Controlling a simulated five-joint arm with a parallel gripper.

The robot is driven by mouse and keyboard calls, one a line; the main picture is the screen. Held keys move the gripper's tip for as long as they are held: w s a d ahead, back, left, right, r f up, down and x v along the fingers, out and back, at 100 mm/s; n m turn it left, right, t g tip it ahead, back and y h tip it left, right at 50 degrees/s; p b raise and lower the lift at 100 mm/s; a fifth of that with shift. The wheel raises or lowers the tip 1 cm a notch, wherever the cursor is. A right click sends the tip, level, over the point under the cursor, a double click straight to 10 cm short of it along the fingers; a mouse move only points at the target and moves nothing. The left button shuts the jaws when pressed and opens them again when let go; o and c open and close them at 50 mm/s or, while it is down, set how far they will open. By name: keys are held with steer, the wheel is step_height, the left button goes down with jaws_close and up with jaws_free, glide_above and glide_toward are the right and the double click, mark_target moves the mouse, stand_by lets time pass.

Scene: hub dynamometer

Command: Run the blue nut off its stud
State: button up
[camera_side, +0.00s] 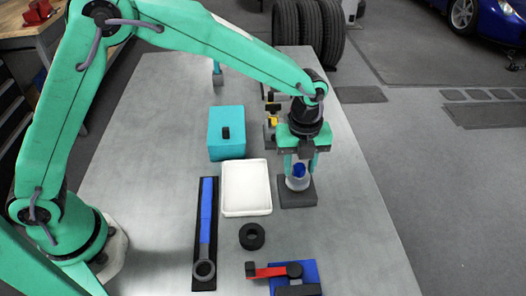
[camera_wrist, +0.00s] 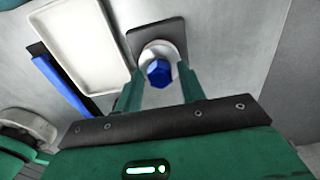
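The blue nut (camera_wrist: 158,72) sits on top of a round white-grey hub (camera_wrist: 161,50), which stands on a dark square base (camera_side: 297,192). The nut also shows in the side view (camera_side: 299,170). Its stud is hidden under it. My gripper (camera_side: 300,176) points down over the hub. In the wrist view my gripper's fingers (camera_wrist: 160,75) stand to the left and right of the nut, with a gap visible on each side. The gripper looks open and holds nothing.
A white tray (camera_side: 246,210) lies left of the hub base. Beyond it are a teal box (camera_side: 226,145) and small black and yellow parts (camera_side: 272,122). A blue-handled wrench (camera_side: 206,226), a black ring (camera_side: 252,236) and a red-and-blue fixture (camera_side: 282,274) are nearer. The table's right side is clear.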

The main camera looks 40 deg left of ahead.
jaws_close()
steer(key=n, duration=1.2)
steer(key=shift+n, duration=0.3)
steer(key=n, duration=0.5)
steer(key=shift+r+n, duration=0.1)
steer(key=shift+n, duration=0.3)
steer(key=n, duration=0.5)
steer(key=shift+n, duration=0.3)
